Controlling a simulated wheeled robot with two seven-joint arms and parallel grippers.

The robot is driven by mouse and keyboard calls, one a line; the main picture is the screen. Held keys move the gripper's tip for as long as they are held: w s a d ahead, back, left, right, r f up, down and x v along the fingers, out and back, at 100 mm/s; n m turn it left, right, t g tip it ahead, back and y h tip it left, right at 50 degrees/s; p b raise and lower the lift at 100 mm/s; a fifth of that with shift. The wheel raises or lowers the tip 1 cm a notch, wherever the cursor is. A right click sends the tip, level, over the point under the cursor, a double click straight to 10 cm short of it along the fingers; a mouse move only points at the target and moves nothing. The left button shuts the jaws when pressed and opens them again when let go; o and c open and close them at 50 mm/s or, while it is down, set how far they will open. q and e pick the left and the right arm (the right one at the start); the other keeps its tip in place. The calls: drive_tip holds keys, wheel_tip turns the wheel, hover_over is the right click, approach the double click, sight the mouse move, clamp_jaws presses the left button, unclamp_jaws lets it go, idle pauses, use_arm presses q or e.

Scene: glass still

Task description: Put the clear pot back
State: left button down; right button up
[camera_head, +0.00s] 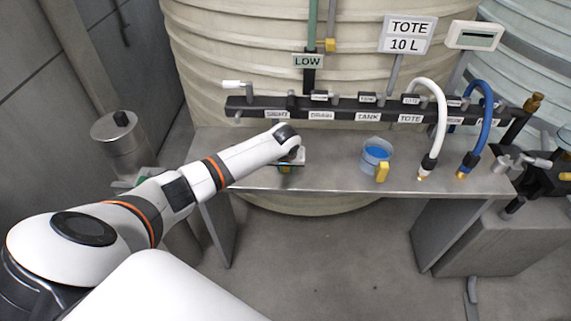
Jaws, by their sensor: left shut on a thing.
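A clear pot (372,161) with blue contents and a yellow handle on its front right stands upright on the metal bench (330,184), right of my left gripper. My left gripper (289,164) is over the bench, below the SIGHT and DRAIN labels. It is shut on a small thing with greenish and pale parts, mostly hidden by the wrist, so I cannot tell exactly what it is. The gripper and the clear pot with blue contents are apart. My right gripper is out of view.
A dark pipe manifold (340,107) with labelled valves runs behind the bench. A white hose (441,115) and a blue hose (489,113) hang at its right. A metal canister (122,140) stands left. Black fittings (545,180) crowd the right. The bench is bare between gripper and pot.

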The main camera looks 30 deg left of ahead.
use_arm(q)
drive_tip(key=shift+f, duration=0.5)
idle(0.5)
drive_tip(key=c, duration=1.1)
unclamp_jaws()
drive_tip(key=shift+o, duration=0.2)
drive_tip(key=shift+r, duration=0.1)
drive_tip(key=v, duration=1.1)
drive_tip(key=shift+s+r, duration=0.15)
drive_tip(key=shift+r, duration=0.2)
drive_tip(key=shift+d, duration=0.1)
